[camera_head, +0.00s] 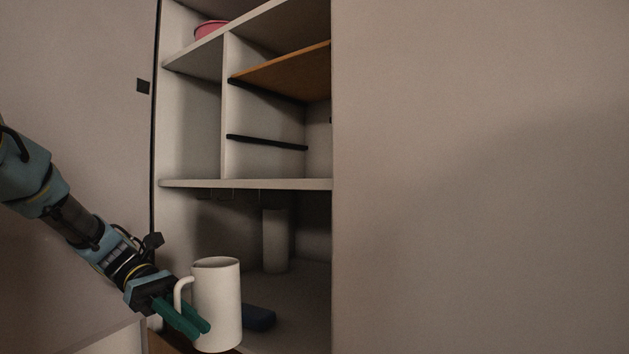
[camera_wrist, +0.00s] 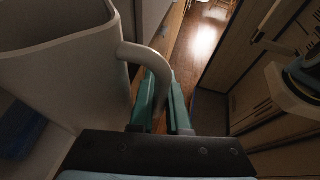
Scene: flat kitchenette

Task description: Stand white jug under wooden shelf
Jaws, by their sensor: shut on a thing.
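The white jug (camera_head: 217,303) is upright at the front of the kitchenette's lower opening. Its handle points left, towards my arm. My gripper (camera_head: 190,318) has its green fingers at the handle and is shut on it. In the wrist view the jug (camera_wrist: 66,72) fills the left side, and its handle comes down between the fingers of my gripper (camera_wrist: 165,108). The wooden shelf (camera_head: 288,72) is an orange-brown board in the upper right compartment. An empty space with a black rail lies under it. I cannot tell whether the jug's base touches anything.
A white board (camera_head: 245,184) separates the upper compartments from the lower opening. A pale cylinder (camera_head: 276,240) stands at the back below it, and a dark blue item (camera_head: 259,318) lies right of the jug. A pink bowl (camera_head: 209,29) is on the top board. A plain panel (camera_head: 480,180) closes the right side.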

